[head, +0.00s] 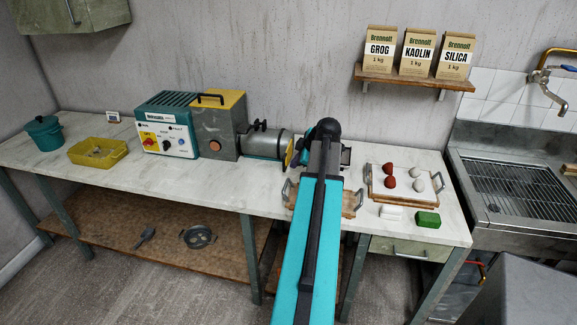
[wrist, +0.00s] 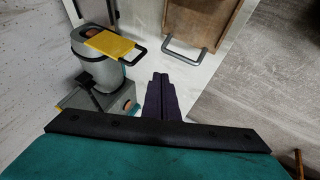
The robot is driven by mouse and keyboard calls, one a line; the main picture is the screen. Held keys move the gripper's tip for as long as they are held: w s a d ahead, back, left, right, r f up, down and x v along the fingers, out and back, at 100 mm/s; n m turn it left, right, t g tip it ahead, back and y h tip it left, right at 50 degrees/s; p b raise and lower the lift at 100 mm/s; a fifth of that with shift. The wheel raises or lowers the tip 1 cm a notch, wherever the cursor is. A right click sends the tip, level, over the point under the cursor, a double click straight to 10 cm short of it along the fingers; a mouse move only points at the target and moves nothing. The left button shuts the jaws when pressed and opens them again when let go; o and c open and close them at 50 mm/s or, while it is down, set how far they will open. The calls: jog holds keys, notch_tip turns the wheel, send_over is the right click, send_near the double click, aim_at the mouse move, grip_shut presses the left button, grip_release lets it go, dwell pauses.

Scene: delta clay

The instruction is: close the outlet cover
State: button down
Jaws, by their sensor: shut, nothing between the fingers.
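The outlet cover (wrist: 110,43) is a yellow plate with a dark handle (wrist: 133,57), at the end of the grey barrel (wrist: 88,68) in the wrist view. It stands swung out at an angle, and a brown-orange round face shows beside it in the outlet (wrist: 92,30). In the head view a yellow edge of the cover (head: 289,153) shows at the barrel's right end, partly blocked by my arm. My gripper (wrist: 160,76) is shut and empty, to the right of the barrel and below the cover's handle in the wrist view, apart from it.
A wooden board with a metal handle (wrist: 188,58) lies to the right of the cover. In the head view a white-topped tray (head: 402,174) with red and pale lumps stands to the right. A yellow tray (head: 98,151) is far left; a sink (head: 515,180) is far right.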

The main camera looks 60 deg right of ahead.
aim_at(288, 155)
jog(key=shift+w+f, duration=0.1)
jog(key=shift+p+x, duration=1.75)
jog(key=shift+x, duration=2.95)
jog(key=w+d+p, duration=0.2)
jog(key=d, duration=0.1)
jog(key=shift+d+f, duration=0.15)
jog(key=shift+d, duration=0.2)
jog(key=shift+w+d+b, duration=0.45)
jog(key=shift+d+b, duration=0.35)
jog(key=shift+d, duration=0.6)
jog(key=shift+w+d+b, duration=0.5)
jog(key=shift+d+b, duration=0.35)
jog(key=shift+d, duration=0.55)
jog(key=shift+w+d+b, duration=0.45)
jog(key=shift+d+b, duration=0.35)
jog(key=shift+d, duration=0.7)
